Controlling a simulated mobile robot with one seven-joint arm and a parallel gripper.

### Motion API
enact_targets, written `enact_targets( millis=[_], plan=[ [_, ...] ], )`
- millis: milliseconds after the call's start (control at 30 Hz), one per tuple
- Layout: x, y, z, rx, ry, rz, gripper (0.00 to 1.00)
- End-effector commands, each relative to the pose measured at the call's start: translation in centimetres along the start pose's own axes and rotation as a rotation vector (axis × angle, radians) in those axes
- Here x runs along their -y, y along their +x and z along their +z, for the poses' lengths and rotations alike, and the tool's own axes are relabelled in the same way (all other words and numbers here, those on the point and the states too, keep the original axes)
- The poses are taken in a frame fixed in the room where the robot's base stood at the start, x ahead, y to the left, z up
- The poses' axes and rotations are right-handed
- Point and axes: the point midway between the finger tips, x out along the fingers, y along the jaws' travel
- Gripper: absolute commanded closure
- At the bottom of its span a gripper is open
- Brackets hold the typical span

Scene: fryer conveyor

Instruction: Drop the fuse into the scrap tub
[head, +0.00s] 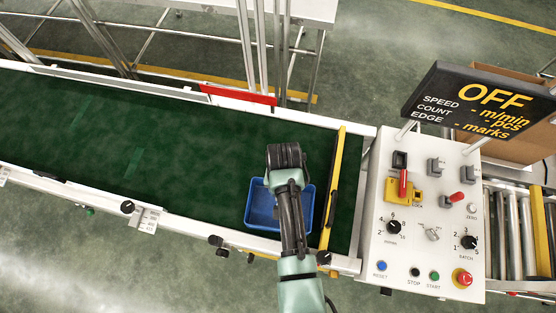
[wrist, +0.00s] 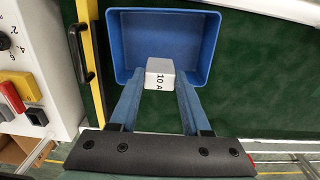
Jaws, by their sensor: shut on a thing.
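The blue scrap tub (head: 262,210) stands on the green conveyor belt near its right end. It also shows in the wrist view (wrist: 200,22), open side up. My gripper (wrist: 160,88) is shut on the fuse (wrist: 160,73), a small white block marked "10 A". In the wrist view the fuse overlaps the tub's inside near the edge closest to my fingers; its height above the tub is hard to tell. In the head view my arm covers part of the tub, and the fingers and fuse are hidden.
A yellow bar with a black handle (head: 333,195) crosses the belt just right of the tub. The control panel (head: 425,245) with knobs and buttons stands further right, below a black sign reading OFF (head: 485,100). The belt (head: 110,125) left of the tub is clear.

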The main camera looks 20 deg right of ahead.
Motion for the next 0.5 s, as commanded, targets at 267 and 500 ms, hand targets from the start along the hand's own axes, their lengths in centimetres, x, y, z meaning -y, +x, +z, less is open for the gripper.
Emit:
enact_targets(
  millis=[267, 500],
  plan=[
    [-1.8, 1.2, 1.1, -0.003, 0.021, -0.002, 1.00],
    [-1.7, 3.6, 1.1, -0.003, 0.021, -0.003, 1.00]
  ],
)
